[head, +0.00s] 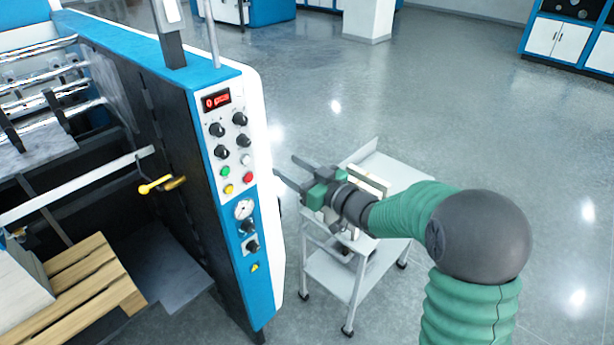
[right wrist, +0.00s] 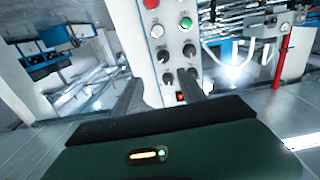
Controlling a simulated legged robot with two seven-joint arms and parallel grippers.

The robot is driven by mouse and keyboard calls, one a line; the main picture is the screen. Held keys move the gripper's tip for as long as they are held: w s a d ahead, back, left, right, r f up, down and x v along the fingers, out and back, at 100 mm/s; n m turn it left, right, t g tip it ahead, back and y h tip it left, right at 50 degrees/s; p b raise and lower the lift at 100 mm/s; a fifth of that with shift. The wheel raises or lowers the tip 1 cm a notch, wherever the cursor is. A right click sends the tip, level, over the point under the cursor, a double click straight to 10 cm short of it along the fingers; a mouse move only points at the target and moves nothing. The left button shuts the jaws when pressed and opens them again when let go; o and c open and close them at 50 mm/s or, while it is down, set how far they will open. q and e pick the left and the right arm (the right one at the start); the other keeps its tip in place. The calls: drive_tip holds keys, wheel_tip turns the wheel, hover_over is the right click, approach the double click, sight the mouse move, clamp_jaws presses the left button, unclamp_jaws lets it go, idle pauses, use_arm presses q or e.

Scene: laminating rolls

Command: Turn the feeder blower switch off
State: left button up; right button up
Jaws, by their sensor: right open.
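The control panel (head: 228,150) is on the end of the blue and white machine. It carries a red-lit display (head: 216,101), several black rotary knobs (head: 217,130) and coloured buttons. Below, beside a round gauge (head: 243,209), are two more black switches (head: 252,245). Labels are too small to read, so I cannot tell which one is the feeder blower switch. My right gripper (head: 287,172) is open and empty, to the right of the panel and apart from it. In the right wrist view the panel knobs (right wrist: 168,78) appear upside down between and beyond the fingers. My left gripper is out of view.
A white cart (head: 345,280) stands below my right gripper. A yellow-handled lever (head: 158,185) juts from the machine's left side. A wooden pallet (head: 85,280) is at lower left. The floor to the right is clear, with blue and white cabinets (head: 560,38) at the back.

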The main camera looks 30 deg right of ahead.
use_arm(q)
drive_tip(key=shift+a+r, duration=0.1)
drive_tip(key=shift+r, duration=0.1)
use_arm(e)
drive_tip(key=v, duration=0.5)
drive_tip(key=shift+a, duration=0.15)
use_arm(q)
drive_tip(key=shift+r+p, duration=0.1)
drive_tip(key=shift+p, duration=0.2)
use_arm(e)
drive_tip(key=shift+r, duration=0.1)
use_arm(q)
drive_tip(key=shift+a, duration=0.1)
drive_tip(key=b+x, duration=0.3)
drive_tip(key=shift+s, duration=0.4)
use_arm(e)
drive_tip(key=v, duration=1.6)
drive_tip(key=shift+s+d, duration=0.2)
drive_tip(key=shift+s, duration=0.1)
